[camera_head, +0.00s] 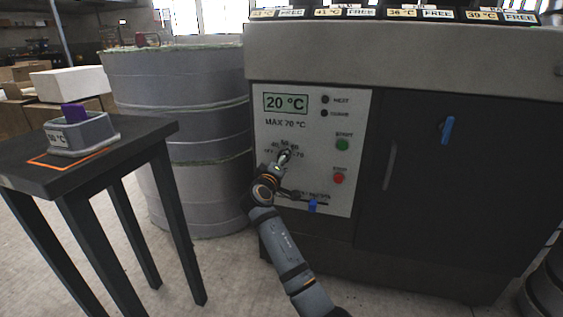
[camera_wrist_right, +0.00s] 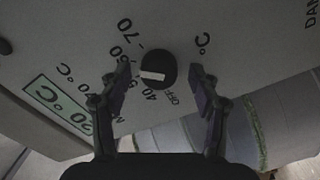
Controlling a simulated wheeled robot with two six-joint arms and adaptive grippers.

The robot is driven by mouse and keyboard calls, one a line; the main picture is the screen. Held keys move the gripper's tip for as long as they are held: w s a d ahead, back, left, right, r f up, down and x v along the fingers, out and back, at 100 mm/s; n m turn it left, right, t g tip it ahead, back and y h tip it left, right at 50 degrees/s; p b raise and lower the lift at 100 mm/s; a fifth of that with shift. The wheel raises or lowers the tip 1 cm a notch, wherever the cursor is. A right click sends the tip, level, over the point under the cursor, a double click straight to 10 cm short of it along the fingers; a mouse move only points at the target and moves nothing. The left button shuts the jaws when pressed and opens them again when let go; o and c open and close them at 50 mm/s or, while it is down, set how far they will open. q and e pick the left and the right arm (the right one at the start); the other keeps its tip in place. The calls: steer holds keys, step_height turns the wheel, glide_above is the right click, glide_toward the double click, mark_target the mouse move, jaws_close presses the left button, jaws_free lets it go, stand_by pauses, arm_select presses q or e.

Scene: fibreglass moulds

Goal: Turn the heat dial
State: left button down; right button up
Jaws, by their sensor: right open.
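The heat dial (camera_wrist_right: 157,70) is a round black knob with a white pointer bar, on the light control panel (camera_head: 338,115). Marks from OFF to 70 curve around it; the bar lies toward the 40–60 side in the right wrist view. My right gripper (camera_wrist_right: 160,66) is open, with one finger on each side of the dial in that view. I cannot tell whether the fingers touch it. In the head view my right gripper (camera_head: 284,157) covers most of the dial. The display (camera_head: 286,102) reads 20 °C. My left gripper is not in view.
Green (camera_head: 342,145) and red (camera_head: 339,178) buttons sit right of the dial. A dark table (camera_head: 150,130) at left holds a grey mould (camera_head: 95,132). A large grey drum (camera_head: 175,85) stands beside the machine.

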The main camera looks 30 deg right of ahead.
steer(key=v, duration=0.7)
steer(key=shift+s+a, duration=0.15)
steer(key=shift+s, duration=0.05)
